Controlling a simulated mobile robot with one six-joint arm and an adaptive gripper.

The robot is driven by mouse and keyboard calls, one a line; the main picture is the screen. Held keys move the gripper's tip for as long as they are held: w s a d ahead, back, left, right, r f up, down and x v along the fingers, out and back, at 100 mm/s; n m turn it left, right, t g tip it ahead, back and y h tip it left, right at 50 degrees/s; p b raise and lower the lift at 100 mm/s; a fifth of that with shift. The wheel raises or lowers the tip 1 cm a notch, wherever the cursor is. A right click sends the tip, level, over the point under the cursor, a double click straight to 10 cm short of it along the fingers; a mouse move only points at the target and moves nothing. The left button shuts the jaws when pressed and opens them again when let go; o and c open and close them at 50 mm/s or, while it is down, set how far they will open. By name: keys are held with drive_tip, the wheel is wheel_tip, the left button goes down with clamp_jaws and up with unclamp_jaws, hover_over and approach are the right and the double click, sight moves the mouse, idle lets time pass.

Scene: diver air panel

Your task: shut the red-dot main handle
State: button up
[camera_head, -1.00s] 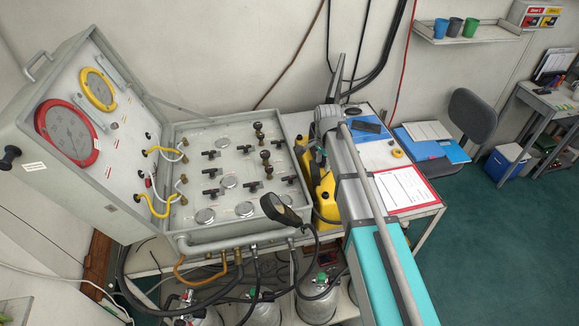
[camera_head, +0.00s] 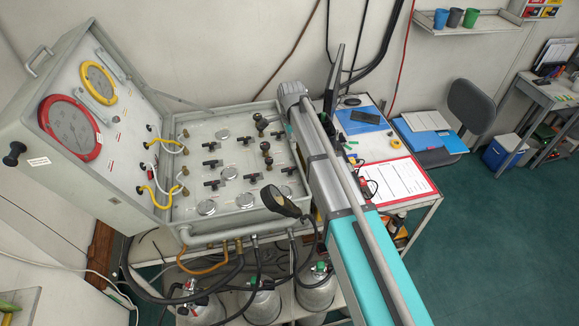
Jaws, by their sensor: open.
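The air panel (camera_head: 233,160) lies in an open grey case at the left of centre. It carries several black T-shaped handles, such as one at its back (camera_head: 246,141), one at its left (camera_head: 212,184) and one at its right (camera_head: 288,171). Dark knobs on stems (camera_head: 266,147) stand among them. A red dot is too small to make out, so I cannot tell which is the main handle or its position. My arm reaches up past the panel's right edge. My gripper is not visible.
The raised lid holds a red gauge (camera_head: 70,127) and a yellow gauge (camera_head: 98,83). A hand-held black gauge (camera_head: 281,201) stands at the front edge. Hoses and gas cylinders (camera_head: 263,303) are below. A white table (camera_head: 426,198) with papers is right of my arm.

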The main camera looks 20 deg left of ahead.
sight(291, 168)
drive_tip(key=shift+f+b, duration=6.7)
drive_tip(key=shift+f, duration=0.1)
drive_tip(key=shift+c, duration=0.3)
clamp_jaws()
